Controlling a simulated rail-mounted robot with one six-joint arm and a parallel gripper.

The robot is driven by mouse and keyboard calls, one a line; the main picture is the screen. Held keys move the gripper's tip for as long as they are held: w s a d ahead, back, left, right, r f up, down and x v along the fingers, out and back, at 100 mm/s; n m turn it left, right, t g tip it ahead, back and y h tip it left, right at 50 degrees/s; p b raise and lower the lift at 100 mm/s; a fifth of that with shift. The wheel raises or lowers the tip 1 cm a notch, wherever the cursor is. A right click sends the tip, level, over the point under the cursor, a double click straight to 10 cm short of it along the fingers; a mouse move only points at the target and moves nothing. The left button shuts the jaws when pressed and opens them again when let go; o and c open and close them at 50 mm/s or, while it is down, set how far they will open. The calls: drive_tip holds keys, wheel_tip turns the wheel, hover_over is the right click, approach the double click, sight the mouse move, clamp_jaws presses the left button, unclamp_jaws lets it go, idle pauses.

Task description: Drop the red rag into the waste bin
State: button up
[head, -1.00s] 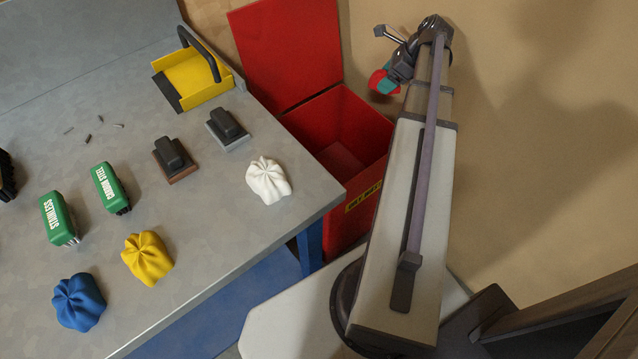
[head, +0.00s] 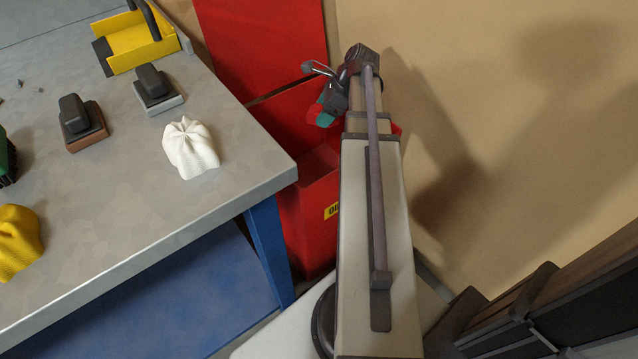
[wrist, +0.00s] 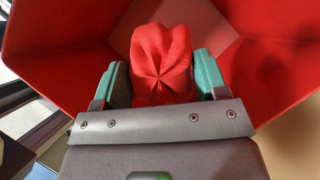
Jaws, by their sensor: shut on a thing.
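The red rag (wrist: 161,65) is a bunched cloth held between the two teal fingers of my gripper (wrist: 161,82) in the wrist view. In the head view the rag (head: 314,113) shows only as a small red patch beside a teal finger of my gripper (head: 322,113). The waste bin (head: 308,205) is a red open box with a raised red lid (head: 262,40), to the right of the bench. My gripper appears over the bin's opening. In the wrist view the bin's red inner walls (wrist: 75,35) surround the rag. My arm hides part of the bin.
A grey bench (head: 110,200) stands at left with a white rag (head: 191,147), a yellow rag (head: 17,243), two dark-handled blocks (head: 80,122) and a yellow dustpan-like tray (head: 138,45). A tan wall (head: 520,120) is behind and right of the bin.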

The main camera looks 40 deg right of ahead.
drive_tip(key=shift+f, duration=0.75)
drive_tip(key=shift+r, duration=0.1)
drive_tip(key=o, duration=1)
drive_tip(key=shift+r, duration=0.1)
drive_tip(key=p+v, duration=0.9)
drive_tip(key=v, duration=0.1)
drive_tip(key=shift+s+d+r, duration=0.15)
drive_tip(key=shift+d+r, duration=0.05)
drive_tip(key=shift+r, duration=0.05)
